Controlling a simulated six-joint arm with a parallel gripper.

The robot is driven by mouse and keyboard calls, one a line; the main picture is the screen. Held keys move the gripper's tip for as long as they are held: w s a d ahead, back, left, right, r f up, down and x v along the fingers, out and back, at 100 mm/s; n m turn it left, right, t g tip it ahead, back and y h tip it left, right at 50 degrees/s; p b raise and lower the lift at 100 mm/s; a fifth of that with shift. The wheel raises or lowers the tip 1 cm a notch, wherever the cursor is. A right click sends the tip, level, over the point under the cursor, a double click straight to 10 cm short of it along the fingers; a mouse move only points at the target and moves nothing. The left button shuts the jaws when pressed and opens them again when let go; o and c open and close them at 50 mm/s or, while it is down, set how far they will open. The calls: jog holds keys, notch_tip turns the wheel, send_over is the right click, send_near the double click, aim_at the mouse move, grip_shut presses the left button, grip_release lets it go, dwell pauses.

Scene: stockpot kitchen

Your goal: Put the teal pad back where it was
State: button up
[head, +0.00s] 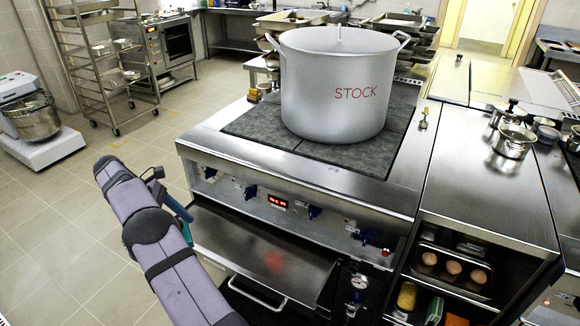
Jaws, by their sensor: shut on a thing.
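A teal piece (178,208), which looks like the teal pad, shows as a narrow strip in the head view, behind my arm and left of the stove front. My arm covers most of it. My gripper (163,188) is at the far end of the arm, mostly hidden by it; only some dark parts show. It is shut on the teal pad, which is held in the air, apart from the stove as far as I can see.
A large stockpot (338,88) marked STOCK stands on the stove's dark top (265,125). Below the knobs is a steel front panel (250,250) with a bar handle. A steel counter (478,195) at right has shelves with eggs (452,267) and colored items (407,296).

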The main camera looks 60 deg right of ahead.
jog(key=s+d+r+n+t+p, duration=0.1)
jog(key=s+d+r+n+p, duration=0.1)
jog(key=s+d, duration=0.4)
jog(key=s+d+r+n+t+h+p, duration=0.1)
jog(key=s+d+r+n+p, duration=0.2)
jog(key=d, duration=1.4)
jog(key=s+d+r+n+t+h+p, duration=0.1)
jog(key=s+d+r+n+t+p, duration=0.1)
jog(key=s+d+r, duration=0.4)
jog(key=s+d+n+p, duration=0.1)
jog(key=s+d+n, duration=0.1)
jog(key=d, duration=0.3)
jog(key=shift+s+d+r, duration=0.15)
jog(key=shift+s+d, duration=0.15)
jog(key=shift+s, duration=0.2)
jog(key=s+d+r+n+p, duration=0.1)
jog(key=s+d, duration=0.1)
jog(key=s, duration=0.1)
jog(key=s+d+r+t, duration=0.1)
jog(key=s+d, duration=0.2)
jog(key=s, duration=0.1)
jog(key=s+d+r+n+p, duration=0.1)
jog(key=s+d+r, duration=0.1)
jog(key=s, duration=0.1)
jog(key=shift+s+d+n+p, duration=0.3)
jog(key=shift+f+p, duration=1.15)
jog(key=shift+f, duration=3.9)
jog(key=shift+f, duration=0.15)
jog(key=o, duration=1.1)
